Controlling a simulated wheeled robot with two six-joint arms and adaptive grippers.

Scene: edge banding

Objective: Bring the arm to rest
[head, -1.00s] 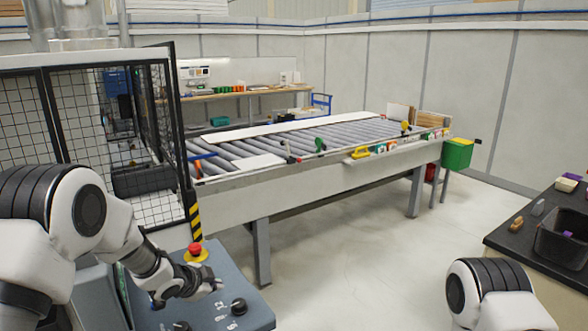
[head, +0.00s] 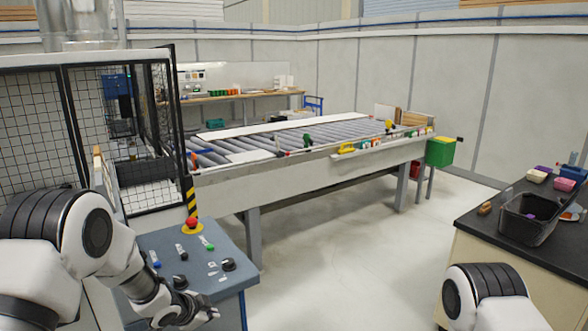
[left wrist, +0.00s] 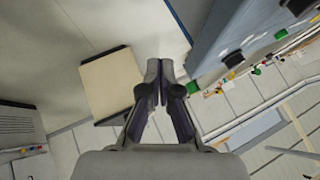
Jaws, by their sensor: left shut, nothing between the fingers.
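My left arm comes in from the left in the head view, and its gripper (head: 205,315) is low beside the near edge of the blue-grey control console (head: 165,240). In the left wrist view my left gripper (left wrist: 165,68) has its dark fingers together with nothing between them. The console, with its knobs and a red emergency button (head: 192,223), also shows at the upper right of the left wrist view (left wrist: 215,40). Part of my right arm shows at the lower right of the head view; its gripper is out of view.
A roller conveyor table (head: 290,175) stands beyond the console, with a mesh guard (head: 120,130) on the left. A green bin (head: 440,152) is at its far end. A dark-topped bench (head: 480,225) with a black crate (head: 525,222) is at right. Open floor (head: 340,250) lies between.

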